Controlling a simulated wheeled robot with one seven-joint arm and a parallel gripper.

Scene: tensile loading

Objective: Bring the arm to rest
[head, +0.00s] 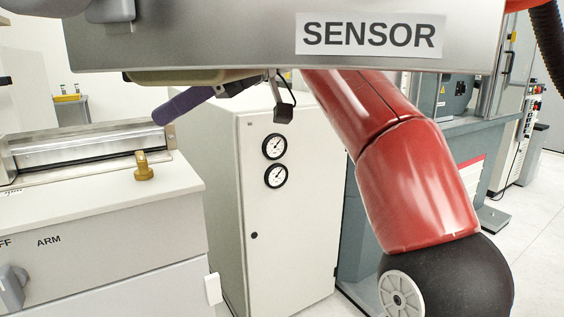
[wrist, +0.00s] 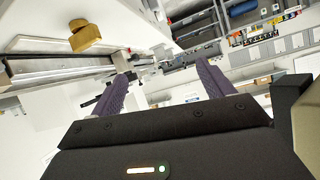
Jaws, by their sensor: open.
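My red arm reaches up from the lower right of the head view and passes behind a metal housing with a SENSOR label (head: 368,35). My gripper is partly hidden behind that housing; one purple finger shows below it, pointing down and left. In the wrist view both purple fingers of my gripper (wrist: 163,71) are spread apart with nothing between them. A brass knob (head: 144,168) stands on the white bench at the left, below and left of the visible finger. The knob also shows in the wrist view (wrist: 84,36), left of the fingers.
The white bench (head: 110,213) carries a metal rail unit (head: 85,146) and ARM lettering. A white cabinet with two gauges (head: 262,210) stands in the middle, below the gripper. A grey-green machine (head: 455,135) stands behind my arm. Open floor (head: 535,235) shows at the right.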

